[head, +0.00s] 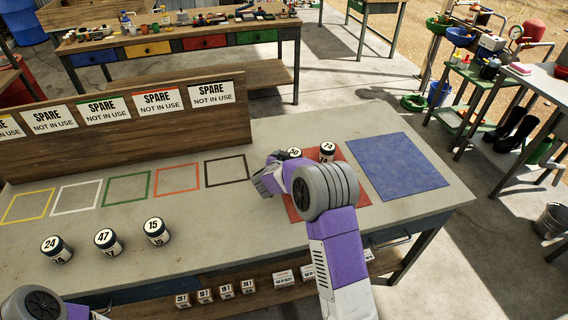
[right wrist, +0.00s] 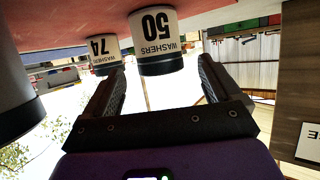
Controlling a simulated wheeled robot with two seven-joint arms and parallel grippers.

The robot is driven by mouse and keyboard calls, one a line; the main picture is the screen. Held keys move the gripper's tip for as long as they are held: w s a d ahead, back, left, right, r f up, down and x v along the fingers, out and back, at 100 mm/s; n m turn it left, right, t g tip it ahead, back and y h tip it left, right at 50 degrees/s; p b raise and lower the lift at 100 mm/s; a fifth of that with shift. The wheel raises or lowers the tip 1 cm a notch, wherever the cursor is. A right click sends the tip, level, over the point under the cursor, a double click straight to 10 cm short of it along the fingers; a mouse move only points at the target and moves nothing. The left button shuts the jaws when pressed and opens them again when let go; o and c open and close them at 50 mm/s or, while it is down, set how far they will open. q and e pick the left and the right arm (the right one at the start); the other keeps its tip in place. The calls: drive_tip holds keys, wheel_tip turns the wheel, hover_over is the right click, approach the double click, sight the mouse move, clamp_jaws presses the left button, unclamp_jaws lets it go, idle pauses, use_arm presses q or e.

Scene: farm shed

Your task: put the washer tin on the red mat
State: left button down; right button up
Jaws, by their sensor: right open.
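The red mat (head: 359,190) lies on the workbench, partly hidden by my right arm. A white washer tin marked 50 (head: 293,153) stands at its far left part, its lower body hidden by my arm. A washer tin marked 74 (head: 327,151) stands beside it at the far edge. In the right wrist view, upside down, the 50 washer tin (right wrist: 155,40) is upright on the red surface, in line with the gap of my open, empty right gripper (right wrist: 160,78). The 74 tin (right wrist: 103,52) is farther off. My left gripper is out of the head view.
Tins marked 24 (head: 56,250), 47 (head: 107,242) and 15 (head: 156,231) stand at the bench's front left. A blue mat (head: 397,166) lies right of the red one. A spare-sign board (head: 130,125) stands behind coloured outlines. A big dark-lidded cylinder (right wrist: 15,90) is close at left.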

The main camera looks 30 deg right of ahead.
drive_tip(key=p+v, duration=0.1)
drive_tip(key=v, duration=0.7)
drive_tip(key=shift+s, duration=0.1)
